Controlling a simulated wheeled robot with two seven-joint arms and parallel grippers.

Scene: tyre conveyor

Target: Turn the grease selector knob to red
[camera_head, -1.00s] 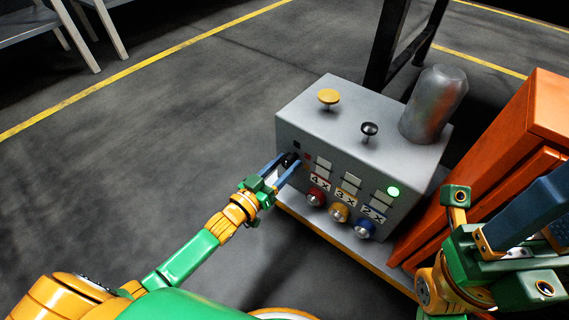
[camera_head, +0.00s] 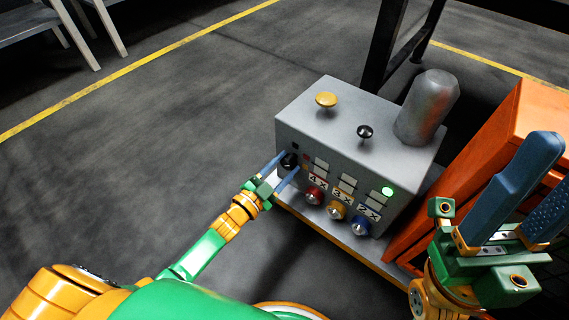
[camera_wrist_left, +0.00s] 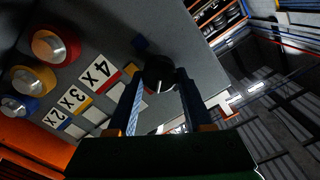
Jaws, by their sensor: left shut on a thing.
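The grease selector knob (camera_head: 289,161) is black and sits at the left of the grey box's front face. In the left wrist view the knob (camera_wrist_left: 158,72) shows a short white line, whose pointing direction I cannot tell for sure. My left gripper (camera_head: 284,163) has its two blue fingers on either side of the knob and is shut on it; its fingers also show in the left wrist view (camera_wrist_left: 158,98). A small red mark (camera_head: 306,157) lies just right of the knob. My right gripper (camera_head: 543,190) is open and empty at the right, away from the box.
The grey box (camera_head: 340,118) carries a yellow button (camera_head: 326,100), a black button (camera_head: 365,131) and a grey cylinder (camera_head: 428,107) on top. Red, yellow and blue knobs (camera_head: 337,211) line its front under number labels. An orange cabinet (camera_head: 535,105) stands at right.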

